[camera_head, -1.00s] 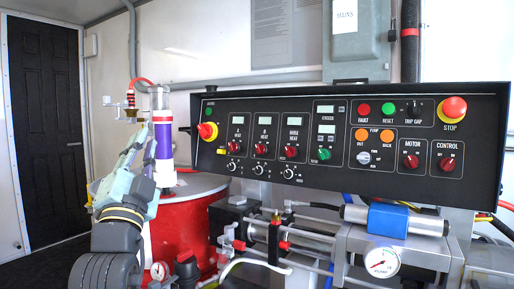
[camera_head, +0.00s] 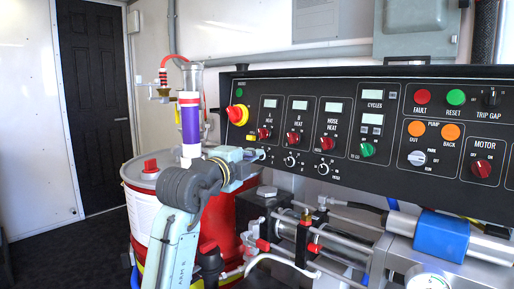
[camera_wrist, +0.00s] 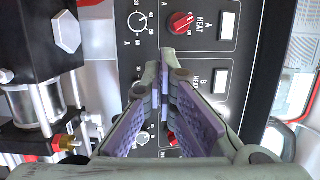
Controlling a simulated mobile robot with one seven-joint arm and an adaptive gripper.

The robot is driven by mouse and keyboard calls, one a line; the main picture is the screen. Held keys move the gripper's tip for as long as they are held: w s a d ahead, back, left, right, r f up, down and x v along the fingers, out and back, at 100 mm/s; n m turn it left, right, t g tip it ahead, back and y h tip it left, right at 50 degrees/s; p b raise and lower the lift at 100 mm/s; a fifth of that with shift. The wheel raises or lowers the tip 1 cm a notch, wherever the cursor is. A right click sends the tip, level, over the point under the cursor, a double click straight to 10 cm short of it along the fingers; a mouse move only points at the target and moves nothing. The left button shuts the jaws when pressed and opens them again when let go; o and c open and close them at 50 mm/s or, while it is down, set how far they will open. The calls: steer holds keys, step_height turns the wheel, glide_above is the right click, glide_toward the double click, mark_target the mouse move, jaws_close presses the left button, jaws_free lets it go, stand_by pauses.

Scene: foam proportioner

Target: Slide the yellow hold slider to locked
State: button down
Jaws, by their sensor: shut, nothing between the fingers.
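A small yellow piece (camera_head: 250,138) sits on the lower left of the black control panel (camera_head: 300,179), below the red-and-yellow rotary switch. It may be the hold slider; it is too small to read its position. My gripper (camera_head: 261,154) is just below and right of it in the head view, close to the panel face; contact cannot be told. In the wrist view my gripper (camera_wrist: 166,54) is shut and empty, its tips over the panel near the A heat dial. I cannot make out the yellow piece in the wrist view.
Red heat knobs (camera_head: 265,133) and small white-marked dials (camera_head: 290,161) lie close to my gripper. A red drum (camera_head: 217,220) and a purple-banded cylinder (camera_head: 190,125) stand left. Pipes and pump fittings (camera_head: 305,235) crowd below the panel. Open floor lies far left.

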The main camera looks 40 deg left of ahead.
mark_target(262, 143)
steer(key=w+p, duration=0.1)
steer(key=w, duration=0.2)
steer(key=w+a+p, duration=0.1)
steer(key=w, duration=0.2)
steer(key=w+p, duration=0.1)
steer(key=w, duration=0.2)
steer(key=shift+w+a+r, duration=0.2)
steer(key=shift+a, duration=0.05)
steer(key=a, duration=0.1)
steer(key=a+p, duration=0.1)
steer(key=a, duration=0.1)
steer(key=shift+w+a, duration=0.15)
steer(key=shift+w, duration=0.1)
steer(key=shift+a+f+p, duration=0.15)
steer(key=shift+a+p, duration=0.15)
steer(key=shift+a, duration=0.1)
steer(key=shift+a, duration=0.1)
